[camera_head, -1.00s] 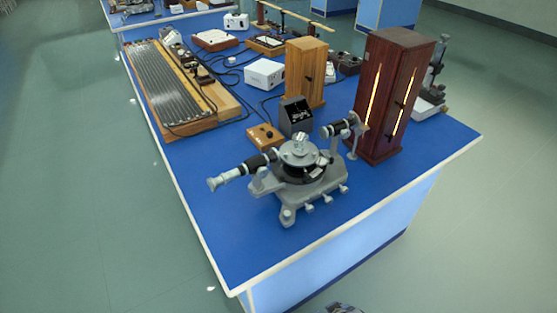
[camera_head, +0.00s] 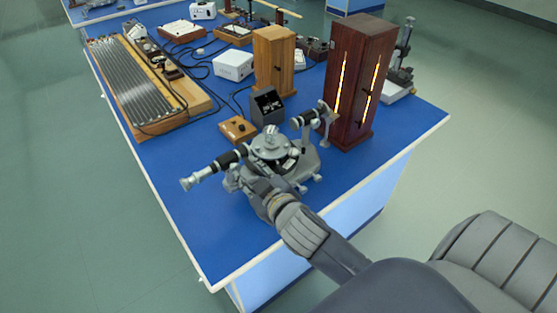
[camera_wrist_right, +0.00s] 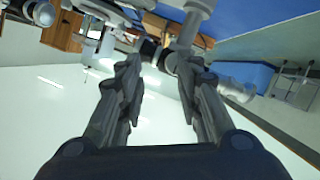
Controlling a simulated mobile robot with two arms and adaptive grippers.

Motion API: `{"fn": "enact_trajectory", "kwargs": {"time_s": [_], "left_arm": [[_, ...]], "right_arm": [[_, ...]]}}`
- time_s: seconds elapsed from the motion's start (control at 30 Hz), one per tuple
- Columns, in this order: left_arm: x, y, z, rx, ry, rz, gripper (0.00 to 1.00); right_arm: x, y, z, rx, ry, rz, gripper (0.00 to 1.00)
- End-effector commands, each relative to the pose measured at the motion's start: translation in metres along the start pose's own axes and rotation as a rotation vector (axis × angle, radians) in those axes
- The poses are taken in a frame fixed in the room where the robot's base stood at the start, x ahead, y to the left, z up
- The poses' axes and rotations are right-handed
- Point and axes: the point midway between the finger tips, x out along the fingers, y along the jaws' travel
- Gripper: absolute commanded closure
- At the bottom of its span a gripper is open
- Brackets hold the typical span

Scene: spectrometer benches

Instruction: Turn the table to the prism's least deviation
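The grey spectrometer (camera_head: 300,165) stands near the front corner of the blue bench. Its telescope (camera_head: 213,167) points left and its collimator (camera_head: 308,118) points right toward the dark red lamp cabinet (camera_head: 352,95). The round table (camera_head: 271,145) is at its centre; I cannot clearly make out the prism on it. My right gripper (camera_head: 258,184) is at the instrument's front left, below the telescope, hiding part of the base. In the right wrist view its fingers (camera_wrist_right: 160,68) are apart, with spectrometer parts between and beyond the tips; contact is unclear. My left gripper is out of view.
A small wooden box (camera_head: 237,129) and a dark meter box (camera_head: 267,106) stand just behind the spectrometer. A tall light wooden case (camera_head: 273,62), a white box (camera_head: 233,65) and a long ribbed apparatus (camera_head: 135,85) are farther back. The bench's left front is clear.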

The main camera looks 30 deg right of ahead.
Motion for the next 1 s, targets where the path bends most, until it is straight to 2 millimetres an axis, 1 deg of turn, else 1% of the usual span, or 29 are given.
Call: {"fn": "enact_trajectory", "kwargs": {"time_s": [0.03,0.07,0.1,0.13,0.17,0.2,0.27,0.3,0.37,0.4,0.47,0.5,0.57,0.63,0.67,0.7,0.77,0.87,0.97,1.0], "left_arm": [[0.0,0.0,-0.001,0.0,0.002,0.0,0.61],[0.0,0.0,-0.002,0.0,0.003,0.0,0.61],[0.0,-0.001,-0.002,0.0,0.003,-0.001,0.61],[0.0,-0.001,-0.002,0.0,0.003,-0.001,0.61],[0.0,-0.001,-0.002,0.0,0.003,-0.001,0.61],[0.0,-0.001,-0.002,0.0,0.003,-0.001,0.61],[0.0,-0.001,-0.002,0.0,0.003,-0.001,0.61],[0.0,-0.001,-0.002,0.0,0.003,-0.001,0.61],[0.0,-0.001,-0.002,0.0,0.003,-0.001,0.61],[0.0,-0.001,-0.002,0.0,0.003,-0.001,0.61],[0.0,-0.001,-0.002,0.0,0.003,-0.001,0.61],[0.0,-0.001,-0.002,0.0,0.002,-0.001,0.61],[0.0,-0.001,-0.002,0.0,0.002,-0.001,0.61],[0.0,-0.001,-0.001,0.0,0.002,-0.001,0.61],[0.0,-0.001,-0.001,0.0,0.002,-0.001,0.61],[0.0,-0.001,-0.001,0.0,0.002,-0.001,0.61],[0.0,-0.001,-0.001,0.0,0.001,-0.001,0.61],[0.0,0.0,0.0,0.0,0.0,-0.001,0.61],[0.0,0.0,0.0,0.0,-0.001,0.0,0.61],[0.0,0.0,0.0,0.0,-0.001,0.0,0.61]], "right_arm": [[0.007,0.005,-0.021,-0.031,0.076,0.016,0.68],[0.01,0.008,-0.034,-0.051,0.125,0.025,0.68],[0.014,0.011,-0.053,-0.083,0.196,0.035,0.68],[0.016,0.013,-0.068,-0.108,0.254,0.042,0.68],[0.017,0.014,-0.084,-0.137,0.316,0.047,0.68],[0.018,0.015,-0.106,-0.181,0.401,0.052,0.68],[0.017,0.012,-0.14,-0.256,0.535,0.052,0.68],[0.013,0.009,-0.161,-0.314,0.626,0.046,0.68],[0.007,0.0,-0.189,-0.408,0.76,0.028,0.68],[0.002,-0.008,-0.204,-0.474,0.844,0.008,0.68],[-0.006,-0.021,-0.221,-0.581,0.96,-0.031,0.68],[-0.011,-0.031,-0.229,-0.656,1.03,-0.063,0.68],[-0.018,-0.045,-0.234,-0.776,1.123,-0.121,0.68],[-0.022,-0.061,-0.231,-0.922,1.21,-0.204,0.68],[-0.023,-0.067,-0.228,-0.985,1.239,-0.244,0.68],[-0.022,-0.073,-0.22,-1.073,1.269,-0.302,0.68],[-0.02,-0.078,-0.205,-1.206,1.294,-0.397,0.68],[-0.009,-0.074,-0.169,-1.425,1.281,-0.573,0.68],[0.005,-0.05,-0.128,-1.626,1.195,-0.768,0.68],[0.011,-0.035,-0.111,-1.701,1.139,-0.847,0.68]]}}
